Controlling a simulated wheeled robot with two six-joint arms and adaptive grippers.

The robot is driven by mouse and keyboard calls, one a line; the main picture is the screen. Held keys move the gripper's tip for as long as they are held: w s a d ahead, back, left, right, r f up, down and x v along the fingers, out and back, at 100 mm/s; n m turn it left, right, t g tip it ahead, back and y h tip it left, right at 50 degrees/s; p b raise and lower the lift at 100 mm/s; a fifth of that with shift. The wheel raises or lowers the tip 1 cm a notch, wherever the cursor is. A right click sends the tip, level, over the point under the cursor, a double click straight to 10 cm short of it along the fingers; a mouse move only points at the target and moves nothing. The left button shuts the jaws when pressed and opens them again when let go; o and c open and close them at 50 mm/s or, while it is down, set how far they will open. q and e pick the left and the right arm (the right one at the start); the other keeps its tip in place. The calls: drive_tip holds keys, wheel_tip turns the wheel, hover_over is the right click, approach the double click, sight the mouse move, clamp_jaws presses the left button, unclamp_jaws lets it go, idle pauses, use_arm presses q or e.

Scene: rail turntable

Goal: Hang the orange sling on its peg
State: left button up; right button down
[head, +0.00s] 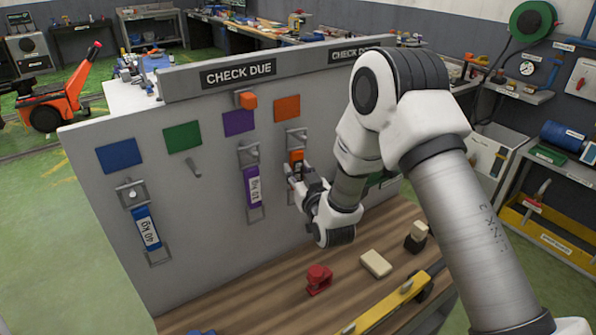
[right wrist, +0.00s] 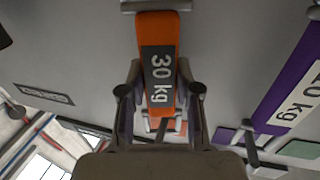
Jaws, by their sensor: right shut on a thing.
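The orange sling (head: 297,158) with a "30 kg" label hangs in front of the grey board, just below the peg plate (head: 297,137) under the orange patch (head: 287,108). My right gripper (head: 296,178) is shut on the sling. In the right wrist view the orange sling (right wrist: 158,30) runs between my two fingers (right wrist: 160,90), with a metal ring at each end. I cannot tell whether its upper ring is around the peg or only in front of it. My left gripper is not in view.
A blue sling (head: 147,230) hangs at the left and a purple sling (head: 253,188) hangs close left of my gripper. The peg below the green patch (head: 182,136) is bare. On the wooden bench are a red item (head: 318,279), a cream block (head: 376,263) and a yellow bar (head: 395,300).

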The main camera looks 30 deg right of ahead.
drive_tip(key=c, duration=0.7)
unclamp_jaws()
drive_tip(key=shift+s, duration=0.1)
drive_tip(key=s, duration=0.4)
drive_tip(key=s+a, duration=0.1)
drive_tip(key=s, duration=0.6)
drive_tip(key=shift+s+a, duration=0.25)
drive_tip(key=shift+s, duration=0.15)
